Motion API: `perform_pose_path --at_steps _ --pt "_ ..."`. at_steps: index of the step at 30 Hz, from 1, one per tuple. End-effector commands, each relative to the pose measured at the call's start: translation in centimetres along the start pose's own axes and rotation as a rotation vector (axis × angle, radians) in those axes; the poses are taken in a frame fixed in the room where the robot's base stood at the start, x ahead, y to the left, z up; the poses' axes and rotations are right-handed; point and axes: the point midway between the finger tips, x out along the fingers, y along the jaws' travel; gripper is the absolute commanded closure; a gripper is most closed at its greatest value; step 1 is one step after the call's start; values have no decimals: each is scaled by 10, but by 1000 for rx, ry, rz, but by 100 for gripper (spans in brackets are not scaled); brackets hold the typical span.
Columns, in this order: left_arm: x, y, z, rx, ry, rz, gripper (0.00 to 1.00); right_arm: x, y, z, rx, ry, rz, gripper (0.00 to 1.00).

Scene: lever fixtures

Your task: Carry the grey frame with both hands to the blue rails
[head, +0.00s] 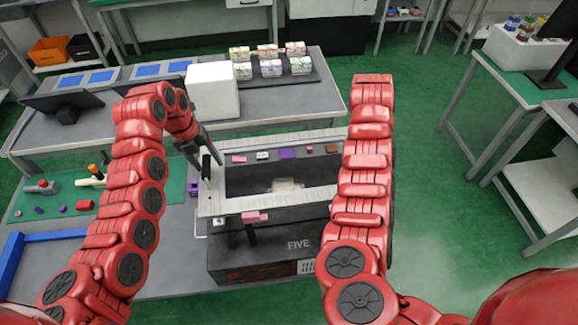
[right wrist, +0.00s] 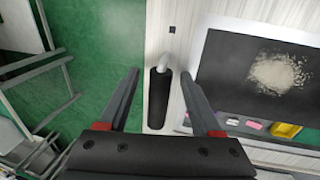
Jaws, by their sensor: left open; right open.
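The grey frame (head: 285,201) is a pale rectangle lying over a dark box on the table. Its near bar and left side show in the head view, and one side (right wrist: 180,30) shows in the right wrist view. My left gripper (head: 204,152) is open at the frame's left black handle (head: 207,168); whether the handle lies between its fingers is unclear. My right gripper (right wrist: 165,98) is open, with the right black handle (right wrist: 158,100) showing between its fingers; my right arm hides it in the head view. The blue rails (head: 13,262) lie at the table's left front.
A pink piece on a dark post (head: 254,217) stands before the frame's near bar. Small coloured blocks (head: 288,153) line the far side inside it. A white box (head: 212,90) and a tray of small boxes (head: 270,69) stand behind. A green mat (head: 58,205) with parts lies left.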

Motion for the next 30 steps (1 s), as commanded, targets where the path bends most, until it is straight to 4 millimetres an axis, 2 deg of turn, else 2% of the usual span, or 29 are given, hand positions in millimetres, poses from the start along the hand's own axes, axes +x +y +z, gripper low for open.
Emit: perform_pose_path --at_steps 3,4,12,15,30 --pt "0 0 0 0 0 0 34 0 0 0 0 0 0 34" --pt "0 0 0 0 0 0 38 0 0 0 0 0 0 38" --pt "0 0 0 0 -1 -1 87 0 0 0 0 1 1 86" --pt "0 0 0 0 0 -1 100 0 0 0 0 1 1 100" --pt "0 0 0 0 -1 -1 100 0 0 0 -1 1 0 100"
